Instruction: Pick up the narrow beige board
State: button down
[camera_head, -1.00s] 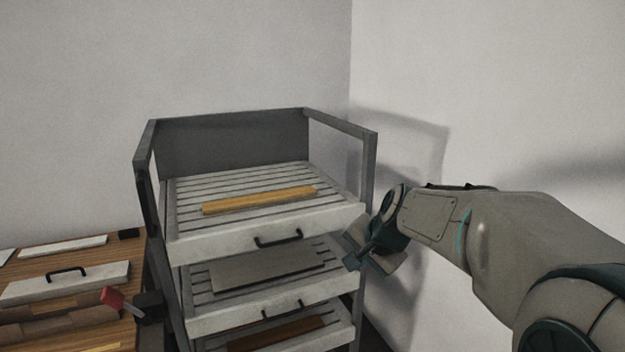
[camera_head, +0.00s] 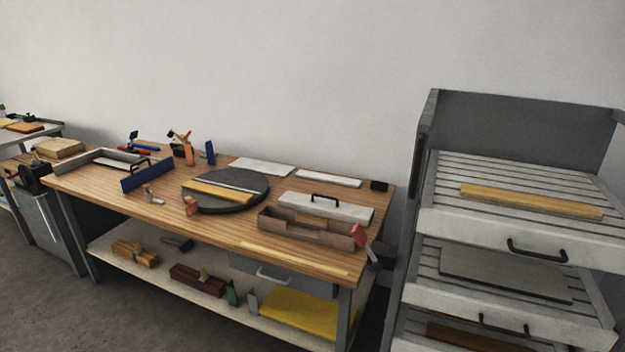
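Several narrow boards are in view, and I cannot tell for sure which is the narrow beige board. A yellowish-tan narrow board (camera_head: 530,201) lies flat on the slatted top tray of the grey rack at the right. A thin pale beige strip (camera_head: 295,259) lies along the front edge of the wooden workbench. Another yellowish board (camera_head: 218,191) lies on a dark round turntable (camera_head: 258,187) on the bench. My gripper is outside the picture now.
The grey rack's middle tray holds a wide grey-beige board (camera_head: 505,274), and its lower tray a brown one (camera_head: 470,337). The workbench (camera_head: 180,222) carries a brown open box (camera_head: 306,228), a white handled panel (camera_head: 325,208) and several tools. Grey floor shows at the lower left.

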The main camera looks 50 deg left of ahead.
aim_at(217, 191)
jog(key=u, duration=2.85)
jog(key=k, duration=1.25)
jog(key=u, duration=0.7)
jog(key=i, duration=3)
jog(key=z, duration=0.15)
jog(key=i, duration=1.65)
jog(key=z, duration=0.35)
